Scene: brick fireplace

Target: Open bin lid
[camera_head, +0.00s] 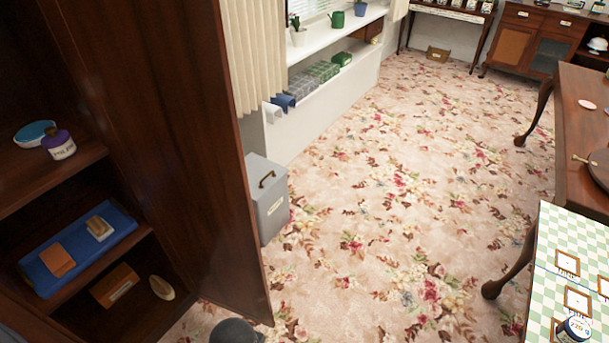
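A grey bin (271,216) with a small pale label on its front stands on the floor against the white window shelf unit, just past the edge of the dark wooden cabinet. The lid looks closed. The cabinet's side panel hides the left part of the bin.
The tall dark cabinet (180,120) fills the left, with shelves holding a blue tray (82,270) and small objects. A wooden table (590,110) and a checkered surface (550,250) stand at right. The floral carpet (400,190) between is clear.

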